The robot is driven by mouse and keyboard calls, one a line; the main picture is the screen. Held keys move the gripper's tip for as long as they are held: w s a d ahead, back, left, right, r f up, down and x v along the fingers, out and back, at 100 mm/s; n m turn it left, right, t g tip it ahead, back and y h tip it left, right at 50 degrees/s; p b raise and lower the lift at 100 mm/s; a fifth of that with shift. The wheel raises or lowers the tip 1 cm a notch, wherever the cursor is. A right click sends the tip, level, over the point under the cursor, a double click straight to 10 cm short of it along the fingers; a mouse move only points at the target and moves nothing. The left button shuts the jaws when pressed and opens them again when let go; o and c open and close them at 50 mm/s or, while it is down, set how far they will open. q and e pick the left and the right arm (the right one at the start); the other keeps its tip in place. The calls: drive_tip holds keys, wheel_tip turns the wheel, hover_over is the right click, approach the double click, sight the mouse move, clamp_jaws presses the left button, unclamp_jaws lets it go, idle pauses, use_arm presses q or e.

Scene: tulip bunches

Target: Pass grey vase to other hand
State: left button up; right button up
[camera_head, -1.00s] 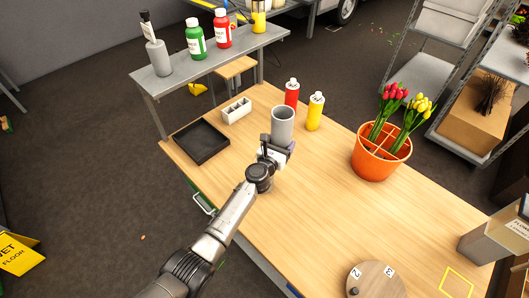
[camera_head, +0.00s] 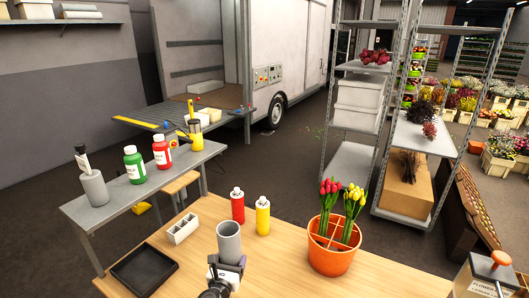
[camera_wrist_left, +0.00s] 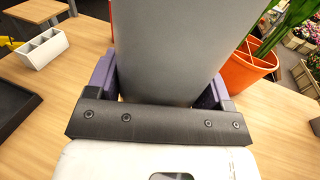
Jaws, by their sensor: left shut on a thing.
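The grey vase (camera_head: 229,240) is a plain upright cylinder with an open top, above the front part of the wooden table. My left gripper (camera_head: 227,268) is shut on it from the near side. In the left wrist view the vase (camera_wrist_left: 178,45) fills the middle between the two purple-padded fingers of my left gripper (camera_wrist_left: 160,85). The vase's bottom is hidden, so I cannot tell whether it touches the table. My right gripper is not in view.
An orange pot (camera_head: 330,257) with red and yellow tulips stands to the right. A black tray (camera_head: 145,272) and a white divided holder (camera_head: 183,228) lie left. The table between vase and pot is clear.

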use_arm(q)
drive_tip(key=shift+w+a+f+n+y, duration=0.15)
drive_tip(key=shift+a+n+y, duration=0.65)
drive_tip(key=shift+a+y, duration=0.45)
drive_tip(key=s+a+r+n+g+y, duration=0.1)
drive_tip(key=s+a+r+n+y, duration=0.3)
drive_tip(key=r, duration=0.7)
drive_tip(key=s+a+r+n+g+y, duration=0.1)
drive_tip(key=s+r+n+g+y, duration=0.15)
drive_tip(key=s+r+y, duration=0.6)
drive_tip(key=s+r+t+h, duration=0.1)
drive_tip(key=s+r+h, duration=0.3)
drive_tip(key=s, duration=0.9)
drive_tip(key=s+d+f, duration=0.1)
drive_tip(key=s+f, duration=0.3)
drive_tip(key=f, duration=0.4)
wheel_tip(320, 180, up, 12)
drive_tip(key=p, duration=1.8)
drive_tip(key=shift+s+d+f+y, duration=0.2)
drive_tip(key=shift+s+y, duration=0.05)
drive_tip(key=shift+y, duration=0.05)
drive_tip(key=shift+m+t, duration=0.25)
drive_tip(key=shift+m, duration=0.1)
